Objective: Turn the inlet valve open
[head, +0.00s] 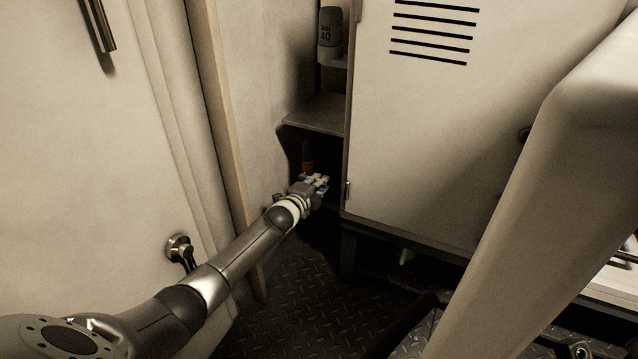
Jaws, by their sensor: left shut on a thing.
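My left gripper (318,183) reaches into the dark recess below the shelf, left of the vented cabinet. It is shut on a small part there, which I take to be the inlet valve; its fingers and the shadow hide most of it. A bit of blue shows beside the fingers. An orange-brown upright piece (307,154) stands just behind and above the gripper. I cannot tell how far the valve is turned. My right gripper is not in view.
A pale shelf (316,115) lies above the gripper. A grey container marked 40 (329,34) stands higher up. The vented cabinet door (430,130) is close on the right. A pale door with a metal handle (181,250) is on the left. Dark tread-plate floor (305,300) lies below.

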